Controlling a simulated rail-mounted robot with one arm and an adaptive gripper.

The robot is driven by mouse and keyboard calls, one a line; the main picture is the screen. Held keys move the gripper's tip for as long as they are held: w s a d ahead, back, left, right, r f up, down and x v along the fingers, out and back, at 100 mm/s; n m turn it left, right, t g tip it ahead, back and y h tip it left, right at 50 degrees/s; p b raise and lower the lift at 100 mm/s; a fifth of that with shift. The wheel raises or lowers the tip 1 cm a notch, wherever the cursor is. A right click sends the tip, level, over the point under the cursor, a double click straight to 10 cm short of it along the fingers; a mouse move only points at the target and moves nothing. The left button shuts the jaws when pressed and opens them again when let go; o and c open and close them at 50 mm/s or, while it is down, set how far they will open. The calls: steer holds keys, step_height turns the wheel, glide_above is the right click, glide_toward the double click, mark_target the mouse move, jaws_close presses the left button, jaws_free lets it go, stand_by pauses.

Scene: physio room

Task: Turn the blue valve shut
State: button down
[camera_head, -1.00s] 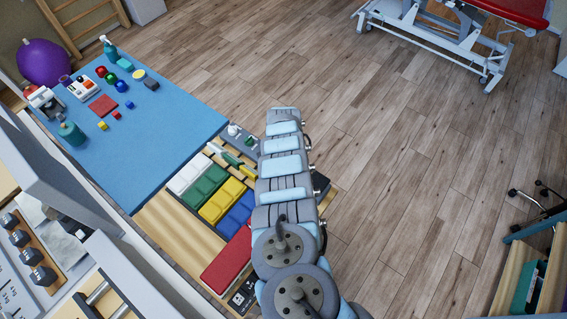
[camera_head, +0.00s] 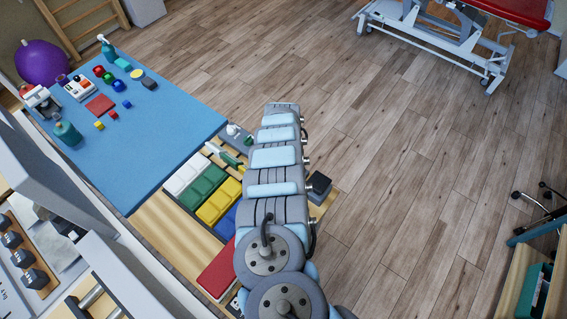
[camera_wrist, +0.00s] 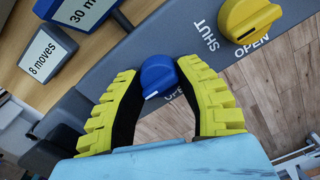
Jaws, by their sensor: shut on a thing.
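The blue valve (camera_wrist: 159,75) is a round knob on a grey panel (camera_wrist: 190,30) in the wrist view. A white mark shows on its near edge. My gripper (camera_wrist: 160,88), with yellow ribbed fingers and dark inner pads, is shut on the blue valve, one finger on each side. An OPEN label shows partly just below the knob; I cannot see a SHUT label for it. In the head view my arm hides the gripper and the blue valve.
A yellow valve (camera_wrist: 250,18) with SHUT and OPEN labels sits on the same panel, close to the right finger. Signs reading "8 moves" (camera_wrist: 42,55) and "30 m" stand at the upper left. In the head view, colored blocks (camera_head: 219,201) lie left of my arm.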

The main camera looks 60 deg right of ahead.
steer(key=c, duration=0.6)
jaws_free()
